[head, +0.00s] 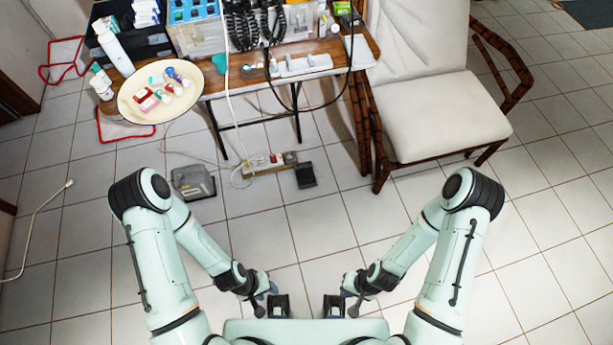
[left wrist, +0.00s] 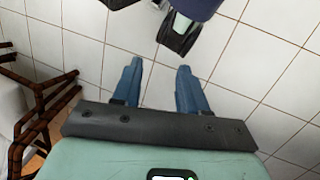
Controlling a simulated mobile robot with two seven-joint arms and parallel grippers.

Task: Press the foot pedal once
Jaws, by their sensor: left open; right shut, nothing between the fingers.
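Two floor units lie on the tiles in front of the table in the head view: a small black, pedal-like block (head: 305,175) and a larger grey box (head: 193,183) with a dark edge. I cannot tell for certain which is the foot pedal. My left gripper (head: 268,289) is low in front of my body, well short of both. The left wrist view shows its two blue fingers apart (left wrist: 157,68), with only floor between them. My right gripper (head: 353,301) is opposite it, also low and far from both; its fingers are shut and hold nothing.
A power strip (head: 268,164) with cables lies between the two floor units. The wooden table (head: 325,92) stands behind them, with a plate (head: 127,104) at its left edge. A cushioned chair (head: 440,118) stands at the right. The tiles between my grippers and the floor units are clear.

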